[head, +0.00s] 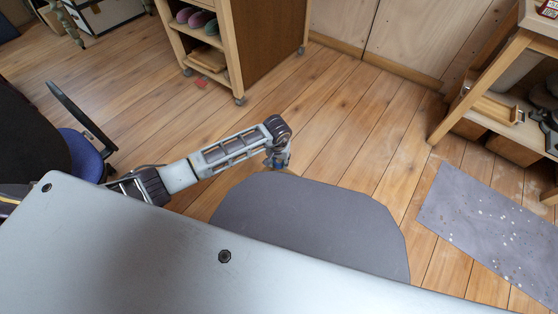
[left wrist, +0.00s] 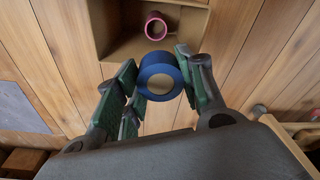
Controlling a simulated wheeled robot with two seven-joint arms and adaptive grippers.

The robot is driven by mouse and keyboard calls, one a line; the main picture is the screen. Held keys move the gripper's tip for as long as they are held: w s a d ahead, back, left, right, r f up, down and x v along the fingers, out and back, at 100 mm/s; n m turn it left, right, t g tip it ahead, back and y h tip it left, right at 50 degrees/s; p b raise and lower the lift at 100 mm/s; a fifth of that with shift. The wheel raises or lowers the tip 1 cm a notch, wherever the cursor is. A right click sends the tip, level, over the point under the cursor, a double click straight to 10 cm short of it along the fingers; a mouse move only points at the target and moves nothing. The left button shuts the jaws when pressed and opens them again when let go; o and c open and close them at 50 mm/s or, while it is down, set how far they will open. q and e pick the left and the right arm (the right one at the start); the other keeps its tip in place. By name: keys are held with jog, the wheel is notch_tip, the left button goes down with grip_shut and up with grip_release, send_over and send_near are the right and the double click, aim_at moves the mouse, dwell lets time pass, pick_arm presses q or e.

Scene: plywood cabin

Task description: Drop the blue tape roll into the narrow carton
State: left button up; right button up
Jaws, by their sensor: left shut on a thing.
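In the left wrist view, the blue tape roll (left wrist: 161,76) sits between the green finger pads of my left gripper (left wrist: 158,82), which is shut on it. The roll's open centre faces the camera. A brown open box or compartment (left wrist: 118,48) lies beyond the roll, with a pink tape roll (left wrist: 155,26) inside. I cannot tell whether this is the narrow carton. In the head view, my left gripper (head: 278,158) shows small at the end of my outstretched left arm, and the blue roll is hard to make out there. My right gripper is not in view.
A wooden shelf trolley (head: 255,45) on castors stands at the back. A wooden bench (head: 490,75) with things on its lower shelf is at the right, near a speckled grey mat (head: 490,230). A dark blue chair (head: 82,150) is at the left. Plank floor between is mostly clear.

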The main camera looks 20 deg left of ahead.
aim_at(279, 165)
pick_arm(q)
jog(key=shift+f+b, duration=2)
jog(key=shift+f, duration=0.7)
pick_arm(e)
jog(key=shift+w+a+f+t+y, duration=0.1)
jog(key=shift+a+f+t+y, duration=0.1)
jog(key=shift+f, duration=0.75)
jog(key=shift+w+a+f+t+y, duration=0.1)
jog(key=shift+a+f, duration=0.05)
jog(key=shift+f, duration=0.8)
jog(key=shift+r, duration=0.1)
pick_arm(q)
jog(key=o, duration=1.1)
jog(key=shift+r, duration=0.95)
jog(key=r, duration=0.3)
jog(key=s+r, duration=0.1)
jog(key=r, duration=0.6)
jog(key=shift+s, duration=0.2)
jog(key=shift+d, duration=0.1)
